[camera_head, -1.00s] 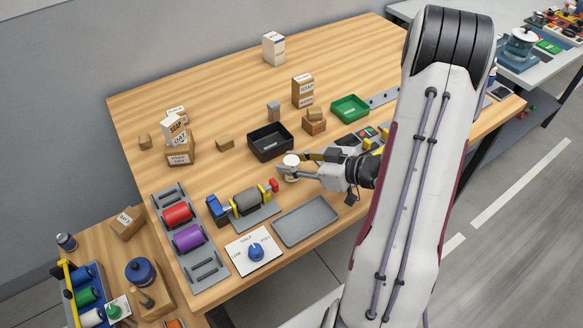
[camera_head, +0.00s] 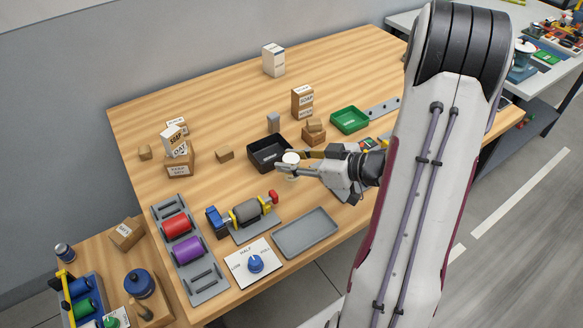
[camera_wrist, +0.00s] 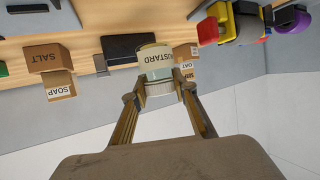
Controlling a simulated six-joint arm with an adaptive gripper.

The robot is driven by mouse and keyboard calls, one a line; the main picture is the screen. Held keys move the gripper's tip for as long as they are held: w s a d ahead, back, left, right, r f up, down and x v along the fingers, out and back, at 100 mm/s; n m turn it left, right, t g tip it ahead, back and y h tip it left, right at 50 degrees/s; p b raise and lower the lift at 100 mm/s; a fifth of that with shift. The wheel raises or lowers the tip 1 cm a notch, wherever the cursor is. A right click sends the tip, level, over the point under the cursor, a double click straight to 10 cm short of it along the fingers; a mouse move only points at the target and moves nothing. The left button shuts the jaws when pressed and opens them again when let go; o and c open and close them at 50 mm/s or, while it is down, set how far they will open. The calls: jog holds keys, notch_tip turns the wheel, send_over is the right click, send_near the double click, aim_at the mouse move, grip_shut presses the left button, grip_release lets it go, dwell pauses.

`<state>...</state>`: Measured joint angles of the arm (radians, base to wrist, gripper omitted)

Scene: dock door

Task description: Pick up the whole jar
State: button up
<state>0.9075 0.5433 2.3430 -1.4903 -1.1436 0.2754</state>
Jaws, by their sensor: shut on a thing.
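The jar (camera_wrist: 156,64) is pale with a white lid and a label on which "USTARD" can be read. It sits between the fingertips of my gripper (camera_wrist: 160,90) in the wrist view, and the fingers are shut on it. In the head view the jar (camera_head: 291,159) shows its white top between the fingers of my gripper (camera_head: 283,167), just in front of the black tray. The jar appears to be off the table, but its base is partly hidden by the fingers in the head view.
A black tray (camera_head: 257,161) lies just behind the jar, and a green tray (camera_head: 349,120) is further right. A grey tray (camera_head: 305,238) and a motor-like unit (camera_head: 246,211) are in front. Boxes (camera_head: 302,101) stand behind.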

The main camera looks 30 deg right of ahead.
aim_at(291, 158)
jog(key=shift+r, duration=2.5)
jog(key=shift+w, duration=0.1)
